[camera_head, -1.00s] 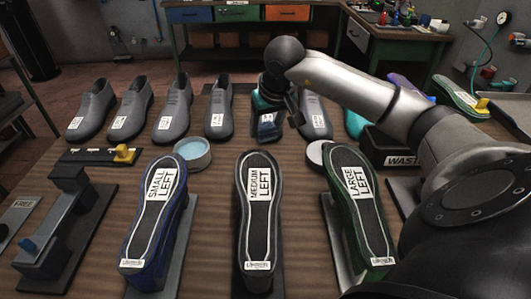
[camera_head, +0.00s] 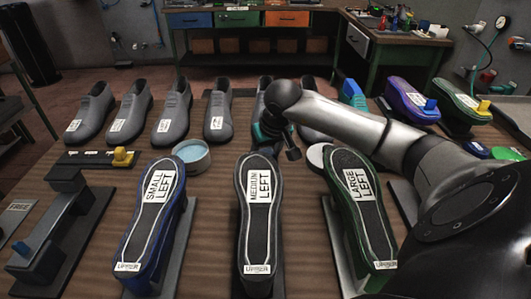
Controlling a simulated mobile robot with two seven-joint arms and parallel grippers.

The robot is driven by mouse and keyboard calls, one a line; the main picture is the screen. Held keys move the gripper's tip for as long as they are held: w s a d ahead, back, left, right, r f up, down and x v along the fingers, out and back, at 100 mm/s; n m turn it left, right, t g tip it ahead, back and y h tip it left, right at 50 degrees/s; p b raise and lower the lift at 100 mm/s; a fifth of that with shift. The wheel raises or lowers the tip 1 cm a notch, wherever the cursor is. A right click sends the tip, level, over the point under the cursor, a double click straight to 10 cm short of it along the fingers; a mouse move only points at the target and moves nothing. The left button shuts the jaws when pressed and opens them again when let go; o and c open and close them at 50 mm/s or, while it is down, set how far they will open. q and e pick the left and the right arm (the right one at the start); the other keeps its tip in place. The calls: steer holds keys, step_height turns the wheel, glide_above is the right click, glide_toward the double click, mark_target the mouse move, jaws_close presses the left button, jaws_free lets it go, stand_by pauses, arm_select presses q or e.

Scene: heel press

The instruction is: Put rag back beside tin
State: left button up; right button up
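A round open tin (camera_head: 192,156) with pale blue content stands on the table behind the gap between the small and medium soles. My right gripper (camera_head: 266,140) is right of the tin, low behind the toe of the MEDIUM LEFT sole (camera_head: 260,205). Its teal fingers show only in part, and I cannot tell whether they are open or shut. I do not see the rag; the gripper and the sole may hide it. My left gripper is not in view.
A pale round lid or dish (camera_head: 316,156) lies right of the gripper. The SMALL LEFT (camera_head: 160,205) and LARGE LEFT (camera_head: 362,205) soles stand in front. Grey shoes (camera_head: 172,112) line the back.

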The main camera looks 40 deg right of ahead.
steer(key=o, duration=0.4)
steer(key=shift+o, duration=0.2)
steer(key=shift+r, duration=0.15)
steer(key=p+v, duration=0.2)
steer(key=v, duration=1)
steer(key=shift+a, duration=0.1)
